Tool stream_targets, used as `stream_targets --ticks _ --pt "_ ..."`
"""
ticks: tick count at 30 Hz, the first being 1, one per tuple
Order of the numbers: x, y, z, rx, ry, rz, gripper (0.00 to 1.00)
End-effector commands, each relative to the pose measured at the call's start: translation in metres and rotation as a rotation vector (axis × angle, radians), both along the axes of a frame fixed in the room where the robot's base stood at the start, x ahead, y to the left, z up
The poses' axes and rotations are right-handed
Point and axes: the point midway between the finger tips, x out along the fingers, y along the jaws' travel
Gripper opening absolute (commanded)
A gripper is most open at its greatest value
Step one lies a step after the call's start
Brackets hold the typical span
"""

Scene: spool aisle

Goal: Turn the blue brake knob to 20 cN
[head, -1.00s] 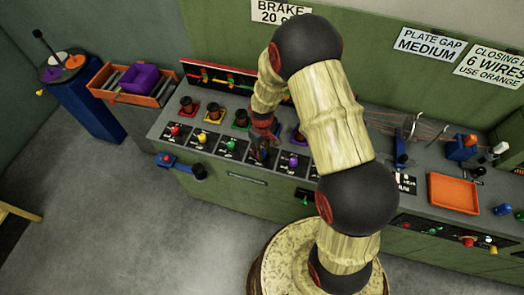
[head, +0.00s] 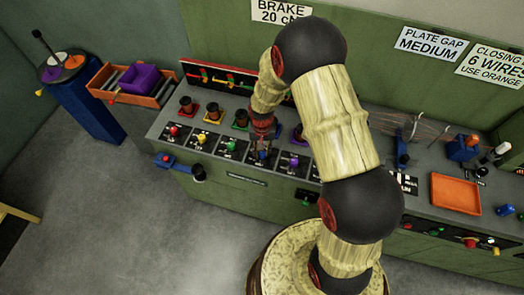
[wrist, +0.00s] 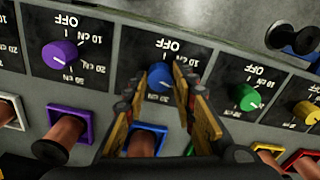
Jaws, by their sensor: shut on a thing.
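The blue brake knob (wrist: 159,79) sits on a dark plate with OFF, 10 cN and 20 cN marks, upside down in the wrist view. My gripper (wrist: 164,86) is shut on this knob, one wooden finger on each side. The fingers hide part of the dial, and I cannot tell which mark the knob points to. In the head view my gripper (head: 262,142) reaches down to the blue knob (head: 262,155) in the row of knobs. The wall sign (head: 281,11) reads BRAKE 20 cN, partly covered by my arm.
The purple knob (wrist: 59,54) and green knob (wrist: 244,97) flank the blue one. The yellow knob (wrist: 306,113) is farther right. Spools in coloured holders, such as the purple holder (wrist: 72,109), stand close to my fingers. A black crank handle (wrist: 294,39) shows beyond the panel edge.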

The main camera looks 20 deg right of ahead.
Motion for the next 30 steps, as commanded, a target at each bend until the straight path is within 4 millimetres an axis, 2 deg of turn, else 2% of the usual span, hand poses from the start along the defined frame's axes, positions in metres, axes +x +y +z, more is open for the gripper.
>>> stream_targets --ticks 19,20,30 --pt "0.0008 0.0002 0.0006 0.001 -0.001 -0.052 0.01" --pt "0.0008 0.0002 0.0006 0.001 -0.001 -0.052 0.27" --pt "0.0003 0.0001 0.0002 0.000 0.000 -0.051 0.45"
